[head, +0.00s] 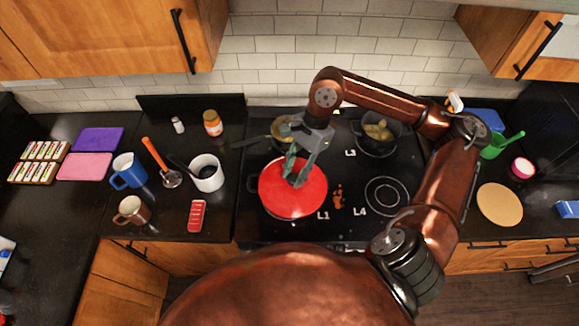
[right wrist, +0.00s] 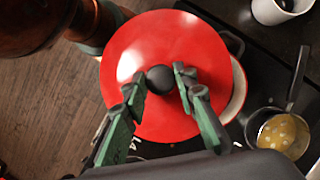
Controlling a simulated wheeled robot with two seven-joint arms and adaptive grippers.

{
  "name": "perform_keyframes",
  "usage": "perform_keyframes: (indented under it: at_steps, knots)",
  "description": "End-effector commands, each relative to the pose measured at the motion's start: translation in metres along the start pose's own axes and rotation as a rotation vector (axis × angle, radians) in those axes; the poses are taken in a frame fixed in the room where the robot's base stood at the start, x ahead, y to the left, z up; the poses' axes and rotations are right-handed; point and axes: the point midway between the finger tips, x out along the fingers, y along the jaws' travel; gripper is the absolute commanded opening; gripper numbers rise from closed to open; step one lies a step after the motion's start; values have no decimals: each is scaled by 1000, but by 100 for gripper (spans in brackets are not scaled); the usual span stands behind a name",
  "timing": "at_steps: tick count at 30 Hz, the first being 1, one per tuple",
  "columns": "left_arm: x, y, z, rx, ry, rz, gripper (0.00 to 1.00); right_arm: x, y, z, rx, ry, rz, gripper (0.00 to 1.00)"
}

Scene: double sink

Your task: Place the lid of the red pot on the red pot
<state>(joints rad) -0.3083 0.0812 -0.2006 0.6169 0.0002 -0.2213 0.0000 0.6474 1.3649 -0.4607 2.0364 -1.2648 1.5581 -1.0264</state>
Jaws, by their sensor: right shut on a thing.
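The red lid (head: 285,199) with its round black knob is over the front-left burner in the head view. It also fills the middle of the right wrist view (right wrist: 160,42). My right gripper (head: 297,176) is shut on the lid's knob (right wrist: 160,79), with a finger on each side. The red pot (right wrist: 240,92) shows only as a pale rim and red side past the lid's edge in the right wrist view. The lid covers most of it and looks off-centre there; I cannot tell whether they touch. My left gripper is not in view.
A pan with yellowish food (right wrist: 283,134) is close behind the pot. Another pot with food (head: 377,132) stands at the back right of the stove. A white mug (head: 207,173) and a ladle (head: 171,179) are to the left. The front-right burner (head: 386,196) is empty.

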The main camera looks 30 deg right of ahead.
Motion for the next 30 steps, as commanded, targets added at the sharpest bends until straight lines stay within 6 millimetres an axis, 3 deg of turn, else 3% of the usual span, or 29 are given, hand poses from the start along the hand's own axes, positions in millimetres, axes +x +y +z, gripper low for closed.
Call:
perform_keyframes:
  at_steps: [5, 10, 15, 20, 26, 30]
  knots:
    - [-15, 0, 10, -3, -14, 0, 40, 11, -33, -29, 3, -5, 3, 0]
    - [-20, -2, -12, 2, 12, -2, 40, 32, -50, -52, 1, -3, 1, 0]
    - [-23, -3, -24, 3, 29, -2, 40, 41, -58, -62, -1, -2, 0, 0]
    - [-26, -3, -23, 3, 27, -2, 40, 48, -63, -70, 1, -3, 1, 0]
    - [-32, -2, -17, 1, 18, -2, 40, 73, -64, -82, 0, -3, 0, 0]
    - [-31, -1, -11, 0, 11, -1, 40, 76, -64, -83, -1, -1, -2, 0]
